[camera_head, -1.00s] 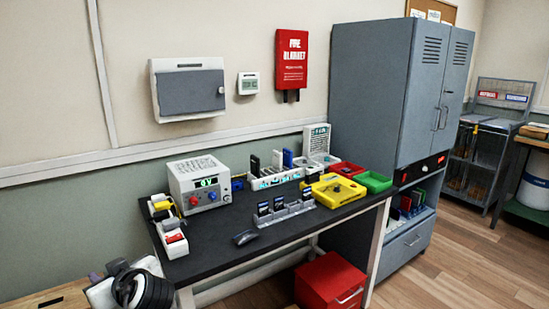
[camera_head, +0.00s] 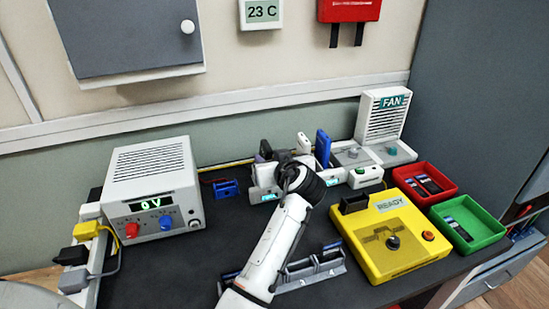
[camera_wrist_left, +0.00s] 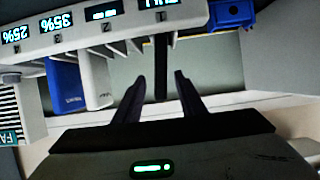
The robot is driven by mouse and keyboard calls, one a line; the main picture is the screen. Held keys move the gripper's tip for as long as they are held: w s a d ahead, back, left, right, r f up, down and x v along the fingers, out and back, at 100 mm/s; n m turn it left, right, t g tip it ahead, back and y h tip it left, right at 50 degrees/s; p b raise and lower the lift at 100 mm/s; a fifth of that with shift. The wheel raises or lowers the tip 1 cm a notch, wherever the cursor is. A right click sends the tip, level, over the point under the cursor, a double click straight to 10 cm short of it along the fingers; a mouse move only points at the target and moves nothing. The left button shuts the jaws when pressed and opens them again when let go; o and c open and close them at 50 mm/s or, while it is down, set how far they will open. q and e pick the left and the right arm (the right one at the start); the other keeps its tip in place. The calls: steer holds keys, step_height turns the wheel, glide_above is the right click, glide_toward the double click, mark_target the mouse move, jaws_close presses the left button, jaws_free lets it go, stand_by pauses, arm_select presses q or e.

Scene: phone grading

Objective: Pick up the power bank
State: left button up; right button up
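The charging rack (camera_head: 261,192) stands at the back of the black table. It also shows upside down in the left wrist view (camera_wrist_left: 82,34), with lit readings such as 35% and 25%. A dark power bank (camera_wrist_left: 161,68) stands in the slot marked 1. A white power bank (camera_wrist_left: 96,82) and a blue power bank (camera_wrist_left: 65,88) stand in other slots; the blue one shows in the head view (camera_head: 322,148). My left gripper (camera_wrist_left: 155,78) is open, its two dark fingers pointing at the dark power bank, which appears between them; contact cannot be told. My right gripper is out of view.
A grey power supply (camera_head: 150,188) stands left of the rack. A yellow tester (camera_head: 398,258), a red tray (camera_head: 446,184), a green tray (camera_head: 488,212) and a fan unit (camera_head: 381,122) are to the right. A grey holder (camera_head: 315,268) lies partly behind my arm.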

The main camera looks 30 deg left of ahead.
arm_select(q)
steer(key=shift+s+a+r, duration=0.3)
steer(key=shift+a+r, duration=0.15)
steer(key=shift+a, duration=0.15)
steer(key=shift+x, duration=0.8)
steer(key=p+x, duration=0.1)
steer(key=x, duration=0.3)
steer(key=shift+a, duration=0.25)
steer(key=shift+w+a+f, duration=0.3)
steer(key=shift+a, duration=0.05)
jaws_close()
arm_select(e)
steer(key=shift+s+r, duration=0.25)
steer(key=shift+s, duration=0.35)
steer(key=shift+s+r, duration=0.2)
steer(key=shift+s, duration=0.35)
